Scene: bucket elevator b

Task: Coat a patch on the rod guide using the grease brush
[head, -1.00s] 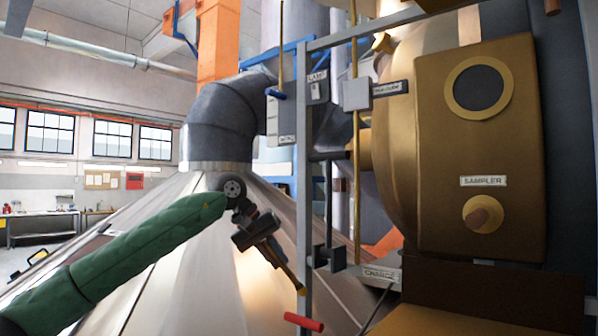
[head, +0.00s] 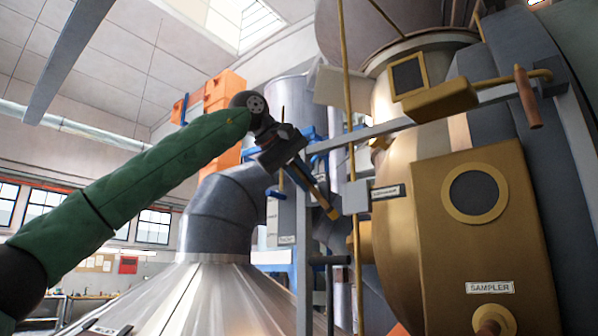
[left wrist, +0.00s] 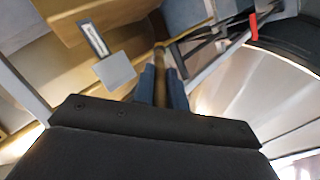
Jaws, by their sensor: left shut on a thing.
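In the left wrist view the brush (left wrist: 160,58) shows between the two dark blue fingers (left wrist: 164,85). A grey block with a dark label, seemingly the rod guide (head: 355,198), sits by the upright brass rod (head: 351,120). The brush tip appears just left of it in the head view; contact is not visible. The block also shows in the left wrist view (left wrist: 115,72). My right gripper is out of view.
A grey frame post (head: 303,285) and crossbar (head: 385,131) stand near my left gripper. The brass sampler housing (head: 440,230) is at the right. A large grey bent duct (head: 228,205) is behind, above a metal cone (head: 230,290).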

